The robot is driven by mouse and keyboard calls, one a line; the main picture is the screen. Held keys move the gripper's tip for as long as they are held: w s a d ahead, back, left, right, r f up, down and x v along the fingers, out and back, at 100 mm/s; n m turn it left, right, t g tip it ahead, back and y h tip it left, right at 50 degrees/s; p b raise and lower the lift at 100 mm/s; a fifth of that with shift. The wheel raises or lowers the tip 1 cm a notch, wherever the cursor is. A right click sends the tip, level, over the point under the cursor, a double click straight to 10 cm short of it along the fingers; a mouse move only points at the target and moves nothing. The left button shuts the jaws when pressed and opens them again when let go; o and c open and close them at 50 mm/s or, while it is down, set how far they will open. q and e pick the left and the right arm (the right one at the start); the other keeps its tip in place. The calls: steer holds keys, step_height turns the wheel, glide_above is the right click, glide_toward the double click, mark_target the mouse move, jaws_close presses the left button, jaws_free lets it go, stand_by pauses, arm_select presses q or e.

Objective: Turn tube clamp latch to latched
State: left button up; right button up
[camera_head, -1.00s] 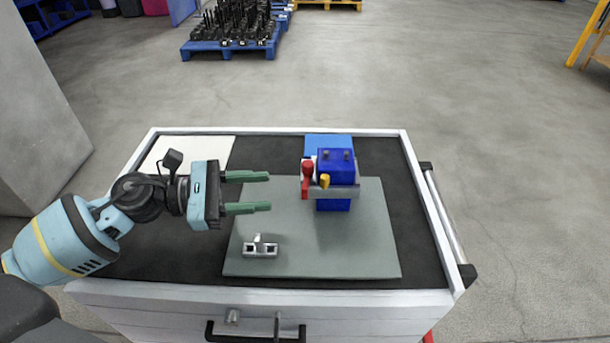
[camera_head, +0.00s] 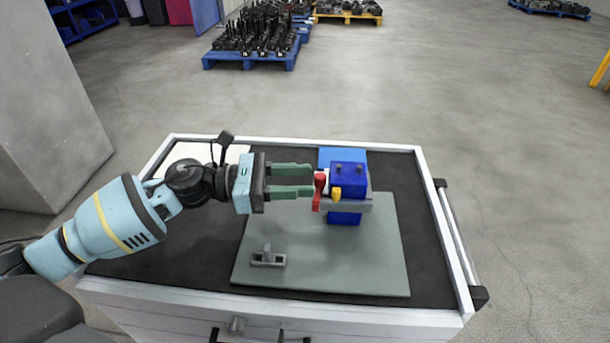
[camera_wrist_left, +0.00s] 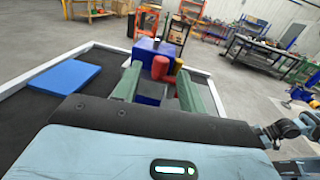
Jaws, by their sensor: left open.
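A blue block device (camera_head: 347,182) with a grey plate (camera_head: 352,203) across it stands on a grey-green board. A red lever (camera_head: 319,190), likely the clamp latch, hangs on its left side, beside a yellow knob (camera_head: 336,193). My left gripper (camera_head: 312,181) is open, its two green fingers pointing right with their tips close to the red lever. In the left wrist view the red lever (camera_wrist_left: 160,68) shows between the fingers (camera_wrist_left: 160,92), with the blue block (camera_wrist_left: 148,50) behind. Whether the fingers touch the lever cannot be told. The right gripper is not in view.
The grey-green board (camera_head: 375,265) lies on a dark-topped cart with a raised white rim (camera_head: 438,225). A small grey metal bracket (camera_head: 268,258) stands at the board's front left. A blue flat piece (camera_head: 330,154) lies behind the block. The board's front right is clear.

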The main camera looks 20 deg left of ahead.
arm_select(q)
steer(key=shift+x, duration=0.9)
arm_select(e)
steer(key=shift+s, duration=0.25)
arm_select(q)
jaws_close()
steer(key=shift+s+d+n+t+y+p, duration=0.1)
steer(key=shift+s+n+t+y+p, duration=0.1)
steer(key=shift+n+t+y+p, duration=0.6)
steer(key=shift+t, duration=0.3)
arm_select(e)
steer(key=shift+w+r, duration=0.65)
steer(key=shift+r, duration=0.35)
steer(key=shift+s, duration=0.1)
arm_select(q)
jaws_free()
